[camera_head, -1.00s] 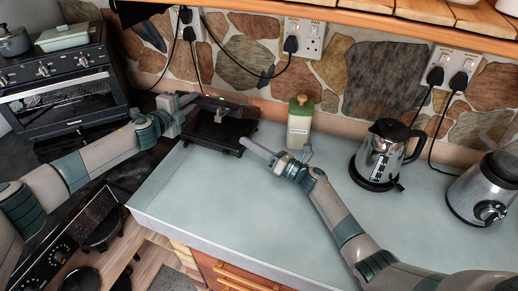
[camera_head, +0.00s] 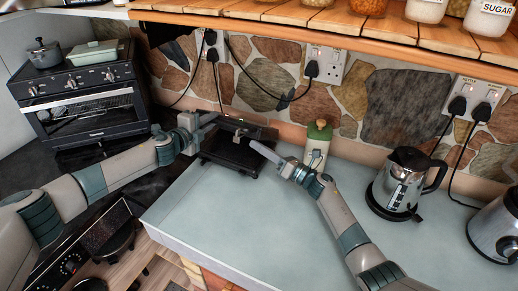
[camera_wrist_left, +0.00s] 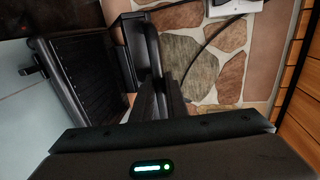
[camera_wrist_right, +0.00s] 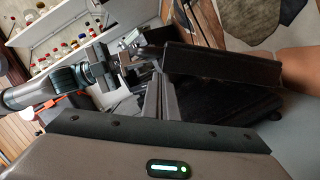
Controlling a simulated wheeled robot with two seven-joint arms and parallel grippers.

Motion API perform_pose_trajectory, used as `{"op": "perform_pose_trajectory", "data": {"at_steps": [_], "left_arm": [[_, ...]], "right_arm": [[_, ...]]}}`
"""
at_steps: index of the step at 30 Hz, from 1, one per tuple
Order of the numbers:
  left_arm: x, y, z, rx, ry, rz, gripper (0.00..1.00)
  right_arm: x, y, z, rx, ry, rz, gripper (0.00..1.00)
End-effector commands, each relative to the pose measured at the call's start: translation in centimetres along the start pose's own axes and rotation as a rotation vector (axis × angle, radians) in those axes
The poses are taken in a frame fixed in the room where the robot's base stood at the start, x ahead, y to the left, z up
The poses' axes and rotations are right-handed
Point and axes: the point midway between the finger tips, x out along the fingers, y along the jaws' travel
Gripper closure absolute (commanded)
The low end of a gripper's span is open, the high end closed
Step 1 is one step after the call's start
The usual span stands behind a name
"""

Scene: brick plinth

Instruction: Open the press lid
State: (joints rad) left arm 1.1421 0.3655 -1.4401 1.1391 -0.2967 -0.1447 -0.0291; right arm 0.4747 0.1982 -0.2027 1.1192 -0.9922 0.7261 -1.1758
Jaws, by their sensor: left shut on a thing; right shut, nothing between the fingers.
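The press (camera_head: 226,158) is black and sits at the back left of the pale counter, against the stone wall. Its lid (camera_head: 250,132) stands raised at the back; the ribbed lower plate (camera_wrist_left: 82,80) shows in the left wrist view. My left gripper (camera_head: 212,121) is shut on the lid at its left side; the exact grip spot is hard to see. My right gripper (camera_head: 254,146) is shut and empty, its tips by the right side of the press. In the right wrist view the dark lid panel (camera_wrist_right: 220,65) is close to the fingers; contact is unclear.
A kettle (camera_head: 402,180) and a blender (camera_head: 497,225) stand further right. A toaster oven (camera_head: 85,105) is on the left. The counter's front middle (camera_head: 250,225) is clear.

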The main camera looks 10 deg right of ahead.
Motion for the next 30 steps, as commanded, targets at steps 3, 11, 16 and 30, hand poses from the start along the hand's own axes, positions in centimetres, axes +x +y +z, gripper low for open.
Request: {"op": "perform_pose_trajectory", "data": {"at_steps": [3, 11, 16, 30], "left_arm": [[0.0, -0.1, -0.1, 0.000, 0.001, -0.001, 1.00], [0.0, 0.2, -0.1, 0.000, 0.001, 0.003, 1.00], [-0.1, 0.4, 0.0, 0.000, 0.001, 0.004, 0.79], [-1.1, 0.5, 0.2, 0.000, -0.002, 0.006, 0.79]], "right_arm": [[0.2, 0.1, 1.1, -0.003, 0.000, 0.000, 1.00], [0.3, 0.2, 1.6, -0.002, -0.007, 0.000, 1.00], [0.4, 0.2, 1.8, -0.003, -0.009, 0.001, 1.00], [0.5, 0.4, 1.9, -0.004, -0.010, 0.004, 1.00]]}}
